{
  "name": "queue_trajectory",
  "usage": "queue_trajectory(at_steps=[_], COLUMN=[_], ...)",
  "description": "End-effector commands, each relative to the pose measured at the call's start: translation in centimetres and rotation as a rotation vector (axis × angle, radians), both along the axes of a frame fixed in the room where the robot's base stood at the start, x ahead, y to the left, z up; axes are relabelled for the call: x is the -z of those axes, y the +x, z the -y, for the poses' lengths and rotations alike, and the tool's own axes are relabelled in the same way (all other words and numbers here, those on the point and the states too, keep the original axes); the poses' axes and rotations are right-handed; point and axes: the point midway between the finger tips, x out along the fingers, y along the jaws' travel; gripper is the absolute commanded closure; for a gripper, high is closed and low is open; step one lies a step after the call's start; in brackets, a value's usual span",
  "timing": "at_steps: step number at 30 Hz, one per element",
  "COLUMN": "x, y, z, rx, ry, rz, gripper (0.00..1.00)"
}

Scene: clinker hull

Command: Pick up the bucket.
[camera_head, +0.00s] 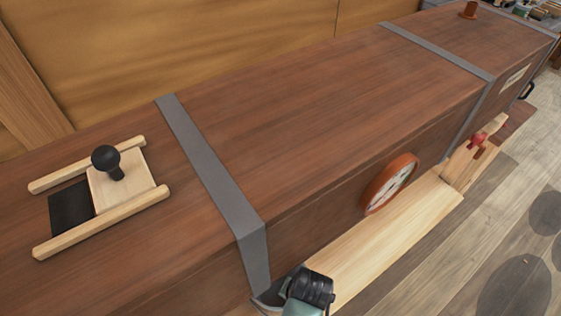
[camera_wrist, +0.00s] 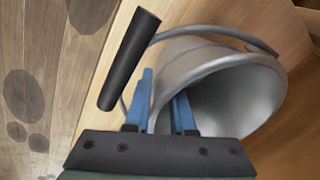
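The bucket (camera_wrist: 205,72) is grey metal and lies tilted in the wrist view, its dark open mouth facing lower right. Its thin wire handle carries a black cylindrical grip (camera_wrist: 130,58) at the left. My gripper (camera_wrist: 163,86) has blue fingers spread apart at the bucket's near rim. The left finger is outside the bucket and the right finger is inside its mouth, with the wall between them. A gap shows between the fingers; contact with the wall cannot be made out. In the head view, my wrist is at the bottom edge and largely hides the bucket.
A long brown wooden chest (camera_head: 300,120) with grey metal straps fills the head view. A round orange-rimmed dial (camera_head: 390,183) is on its front side. A pale wooden ledge (camera_head: 400,235) runs below. A sliding latch with a black knob (camera_head: 106,160) sits on top.

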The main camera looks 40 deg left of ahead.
Motion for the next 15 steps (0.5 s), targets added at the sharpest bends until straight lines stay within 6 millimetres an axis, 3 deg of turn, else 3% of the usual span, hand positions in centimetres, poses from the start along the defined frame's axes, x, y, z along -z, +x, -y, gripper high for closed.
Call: queue_trajectory(at_steps=[3,6,14,15], x=[2.1,3.0,3.1,3.1], y=[0.0,0.1,0.2,0.2], z=[-0.3,-0.5,-0.5,-0.5], rx=[-0.001,-0.001,-0.001,-0.001], ry=[0.000,0.000,0.000,0.000], rz=[-0.003,-0.002,0.001,0.001], gripper=[0.78,0.78,0.78,0.83])
